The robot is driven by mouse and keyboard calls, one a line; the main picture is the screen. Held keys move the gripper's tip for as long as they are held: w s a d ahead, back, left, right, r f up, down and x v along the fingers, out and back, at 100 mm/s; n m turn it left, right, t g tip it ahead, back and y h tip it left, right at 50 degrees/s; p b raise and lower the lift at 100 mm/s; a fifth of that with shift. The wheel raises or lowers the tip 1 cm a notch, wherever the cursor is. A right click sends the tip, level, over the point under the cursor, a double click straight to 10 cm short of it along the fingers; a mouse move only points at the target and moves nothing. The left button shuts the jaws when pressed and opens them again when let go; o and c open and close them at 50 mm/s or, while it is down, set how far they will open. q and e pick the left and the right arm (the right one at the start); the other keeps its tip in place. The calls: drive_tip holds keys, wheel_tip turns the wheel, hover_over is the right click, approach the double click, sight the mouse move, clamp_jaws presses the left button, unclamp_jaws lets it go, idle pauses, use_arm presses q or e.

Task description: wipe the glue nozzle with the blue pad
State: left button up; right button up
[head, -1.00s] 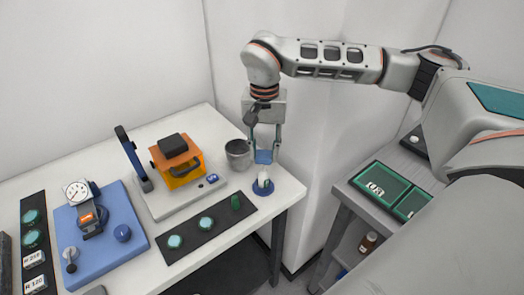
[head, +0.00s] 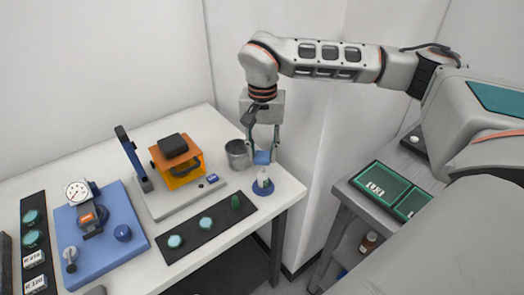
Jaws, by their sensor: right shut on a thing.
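The blue pad (head: 262,157) is held between the fingers of my right gripper (head: 262,152), which points down near the table's right corner. The glue nozzle (head: 262,174) is the top of a small white bottle (head: 263,182), standing upright on a round blue base (head: 262,189). The pad is right above the nozzle; whether they touch is too small to tell. My left gripper does not show.
A grey metal cup (head: 238,154) stands just left of the pad. A dark strip (head: 190,240) with green pieces lies in front, and an orange device (head: 178,162) stands further left. A grey side bench with green trays (head: 380,181) is at the right.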

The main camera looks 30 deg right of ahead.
drive_tip(key=shift+d, duration=0.55)
drive_tip(key=shift+a, duration=0.15)
drive_tip(key=shift+a, duration=0.6)
drive_tip(key=shift+d, duration=0.2)
drive_tip(key=shift+d, duration=0.55)
drive_tip(key=shift+a, duration=0.2)
drive_tip(key=shift+a+f, duration=0.1)
drive_tip(key=shift+a, duration=0.45)
